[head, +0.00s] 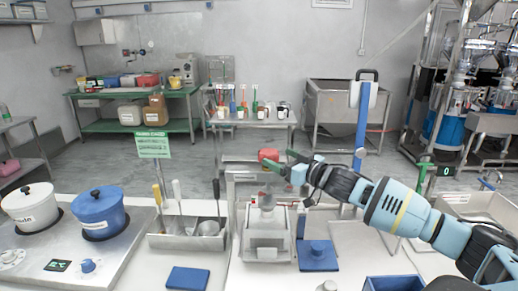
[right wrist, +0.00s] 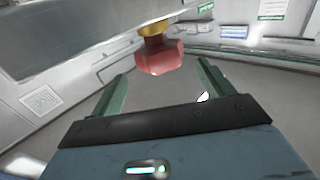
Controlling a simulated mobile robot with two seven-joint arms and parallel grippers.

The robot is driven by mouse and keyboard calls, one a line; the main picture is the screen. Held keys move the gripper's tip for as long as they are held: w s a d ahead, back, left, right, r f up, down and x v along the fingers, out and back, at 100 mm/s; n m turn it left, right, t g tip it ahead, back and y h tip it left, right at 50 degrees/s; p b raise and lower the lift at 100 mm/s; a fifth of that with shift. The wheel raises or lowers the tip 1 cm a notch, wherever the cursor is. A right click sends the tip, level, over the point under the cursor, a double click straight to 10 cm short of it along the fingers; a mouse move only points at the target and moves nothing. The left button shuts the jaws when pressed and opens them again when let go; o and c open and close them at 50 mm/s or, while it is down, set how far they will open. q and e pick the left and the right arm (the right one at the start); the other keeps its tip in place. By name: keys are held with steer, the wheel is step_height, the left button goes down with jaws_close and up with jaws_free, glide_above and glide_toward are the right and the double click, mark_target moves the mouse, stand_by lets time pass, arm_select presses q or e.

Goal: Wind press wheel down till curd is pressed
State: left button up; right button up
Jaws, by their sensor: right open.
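The press (head: 264,240) is a pale metal box with a frame above it at the middle front of the head view. A red knob-like wheel (head: 268,155) shows at the top of the frame. My right gripper (head: 280,161) reaches in from the right, with its green fingers close to the wheel. In the right wrist view the red wheel (right wrist: 158,58), with a yellow collar, appears beyond and between the open fingers (right wrist: 160,85). I cannot tell whether they touch it. The curd cannot be made out. My left gripper is not in view.
A blue lidded pot (head: 98,213) and a white pot (head: 30,207) stand on the left. A metal tray of utensils (head: 186,238) is left of the press.

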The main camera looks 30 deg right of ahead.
mark_target(264, 150)
steer(key=shift+s+r, duration=0.1)
steer(key=shift+s, duration=0.05)
steer(key=shift+x, duration=3.85)
steer(key=shift+a, duration=0.1)
steer(key=shift+c, duration=0.3)
steer(key=c, duration=0.9)
